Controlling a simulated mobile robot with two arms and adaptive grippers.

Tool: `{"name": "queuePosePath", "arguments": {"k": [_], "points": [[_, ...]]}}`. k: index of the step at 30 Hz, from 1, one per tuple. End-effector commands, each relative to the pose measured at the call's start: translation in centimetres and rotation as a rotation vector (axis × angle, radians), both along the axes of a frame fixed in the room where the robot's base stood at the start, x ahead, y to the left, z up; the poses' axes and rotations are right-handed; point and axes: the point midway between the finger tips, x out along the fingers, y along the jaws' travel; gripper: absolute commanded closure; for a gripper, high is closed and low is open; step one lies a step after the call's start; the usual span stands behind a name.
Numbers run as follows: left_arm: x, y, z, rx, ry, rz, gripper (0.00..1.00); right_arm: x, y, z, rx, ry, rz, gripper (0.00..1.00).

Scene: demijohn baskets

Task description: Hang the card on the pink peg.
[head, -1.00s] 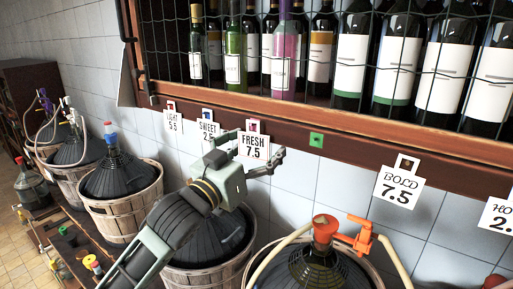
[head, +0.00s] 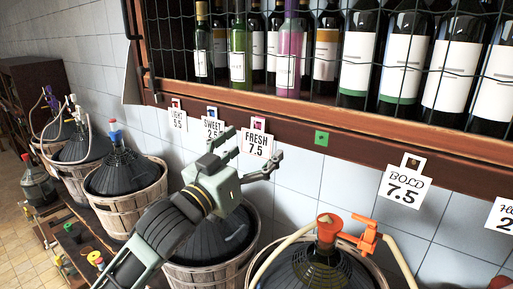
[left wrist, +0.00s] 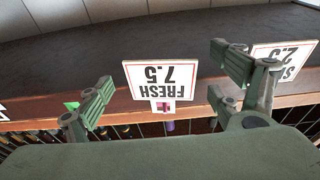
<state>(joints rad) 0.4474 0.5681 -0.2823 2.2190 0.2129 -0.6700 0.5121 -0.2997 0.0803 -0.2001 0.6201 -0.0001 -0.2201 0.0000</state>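The white FRESH 7.5 card (head: 257,146) hangs on the wooden rail under the bottle shelf. Its peg looks purple-pink, and in the left wrist view the peg (left wrist: 163,106) shows magenta through the card's tab. My left gripper (head: 246,153) is at this card, just below and in front of it. In the left wrist view my left gripper (left wrist: 163,80) has its fingers wide apart, with the FRESH card (left wrist: 160,76) seen upside down between them. Neither finger visibly touches it. A green peg (head: 321,138) to the right is bare. My right gripper is out of view.
LIGHT (head: 177,120), SWEET (head: 212,127) and BOLD (head: 404,187) cards hang along the same rail (head: 370,150). Wire mesh fronts the bottles above. Basketed demijohns (head: 125,175) stand below; one has an orange tap (head: 368,236) rising in front of the wall.

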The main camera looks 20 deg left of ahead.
Motion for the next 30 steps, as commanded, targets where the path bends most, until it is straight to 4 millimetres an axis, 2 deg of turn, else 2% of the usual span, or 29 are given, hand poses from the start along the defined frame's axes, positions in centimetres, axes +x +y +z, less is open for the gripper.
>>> {"name": "queuePosePath", "arguments": {"k": [30], "points": [[-4.7, 1.7, -0.7, 0.001, 0.002, 0.000, 0.14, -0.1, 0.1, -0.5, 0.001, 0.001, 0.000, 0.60]]}}
